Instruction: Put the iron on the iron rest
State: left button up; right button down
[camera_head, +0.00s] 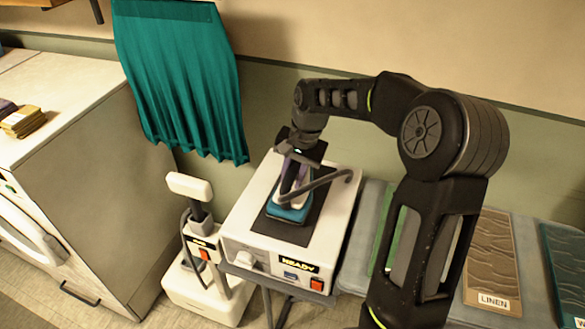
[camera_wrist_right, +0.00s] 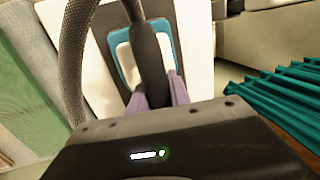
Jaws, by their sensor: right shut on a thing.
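The iron (camera_head: 287,213), with a teal base and white body, is over the dark pad (camera_head: 282,231) on top of a white box station (camera_head: 240,212). I cannot tell whether its base touches the pad or is just above it. My right gripper (camera_head: 291,172) reaches down from above and is shut on the iron's dark handle. In the right wrist view the purple fingertips (camera_wrist_right: 163,92) sit on both sides of the handle, and the iron's teal edge (camera_wrist_right: 124,62) shows beyond. My left gripper is not in view.
The station front reads "READY" (camera_head: 299,264). A white steamer-like appliance (camera_head: 205,290) stands left, beside a cabinet (camera_head: 90,150). A teal curtain (camera_head: 185,80) hangs behind.

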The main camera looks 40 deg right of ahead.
jog(key=shift+f, duration=0.55)
jog(key=shift+f, duration=0.15)
jog(key=c, duration=1.2)
grip_release()
jog(key=shift+f, duration=0.1)
notch_tip(320, 180, up, 12)
jog(key=s+d+b, duration=0.1)
jog(key=s, duration=0.1)
jog(key=shift+d, duration=0.15)
